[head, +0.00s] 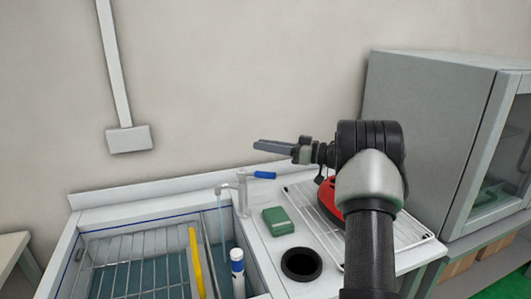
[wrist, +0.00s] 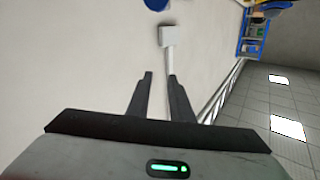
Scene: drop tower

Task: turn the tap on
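The tap (head: 242,192) stands at the back edge of the sink, with a grey body and a blue lever (head: 265,175) pointing right. A thin pale bluish stream (head: 223,222) drops from its spout into the sink (head: 75,252). My gripper (head: 258,146) is above the tap and its lever, pointing left along the wall, apart from both. In the wrist view its two fingers (wrist: 160,76) are spread with nothing between them.
A green block (head: 278,221), a black round cup or hole (head: 301,264) and a white wire rack (head: 410,231) with a red object (head: 331,200) are right of the sink. A grey cabinet (head: 425,125) stands right.

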